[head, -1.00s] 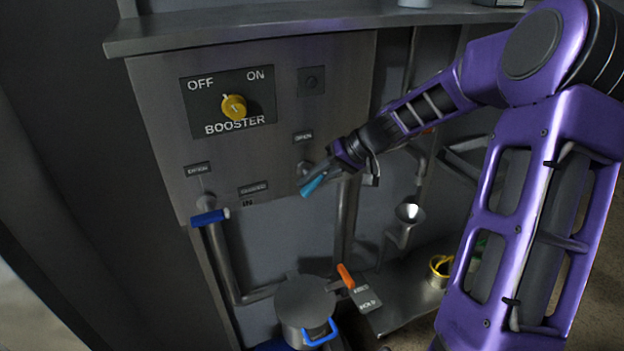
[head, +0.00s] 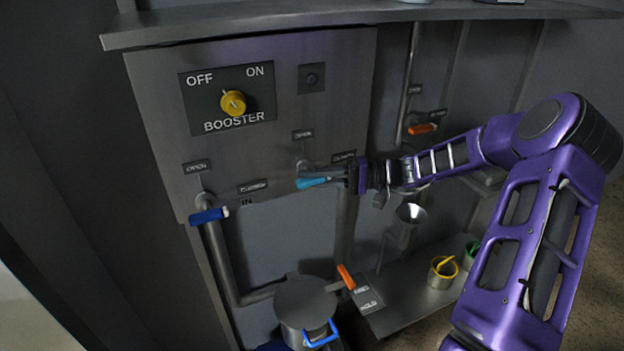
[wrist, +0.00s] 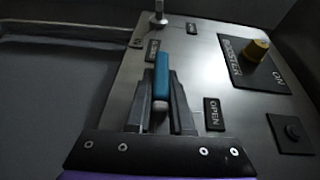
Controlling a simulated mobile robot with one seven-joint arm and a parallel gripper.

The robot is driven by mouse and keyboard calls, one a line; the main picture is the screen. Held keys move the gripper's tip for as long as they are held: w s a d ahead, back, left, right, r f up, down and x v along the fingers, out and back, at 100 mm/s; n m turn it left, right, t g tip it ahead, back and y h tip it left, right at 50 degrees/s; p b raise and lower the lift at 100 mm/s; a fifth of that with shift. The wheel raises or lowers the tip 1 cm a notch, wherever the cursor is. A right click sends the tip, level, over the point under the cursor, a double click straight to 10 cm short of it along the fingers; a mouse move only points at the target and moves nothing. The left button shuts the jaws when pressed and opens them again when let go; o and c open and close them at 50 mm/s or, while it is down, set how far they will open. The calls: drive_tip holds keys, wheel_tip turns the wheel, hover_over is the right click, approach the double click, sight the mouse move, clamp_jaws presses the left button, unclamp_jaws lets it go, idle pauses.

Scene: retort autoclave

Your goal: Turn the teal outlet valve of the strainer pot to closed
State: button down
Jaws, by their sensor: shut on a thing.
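The teal valve handle (head: 314,183) sits low on the grey panel, lying nearly level in the head view. An OPEN label (head: 303,135) is above it, and a partly covered label (head: 343,156) is up and to its right. My gripper (head: 336,177) reaches in from the right and is shut on the handle. The valve's pivot is partly hidden by the handle and gripper. The OPEN label (wrist: 213,113) shows to the right there.
A blue handle (head: 209,215) is on the panel's left, below the yellow BOOSTER knob (head: 233,103). A shelf (head: 300,22) overhangs the panel.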

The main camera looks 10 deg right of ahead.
drive_tip(key=shift+a+y, duration=0.1)
drive_tip(key=shift+y, duration=0.3)
drive_tip(key=c, duration=0.8)
unclamp_jaws()
drive_tip(key=s+d, duration=0.3)
drive_tip(key=d, duration=1.4)
drive_tip(key=shift+s+f, duration=0.15)
drive_tip(key=shift+s, duration=0.05)
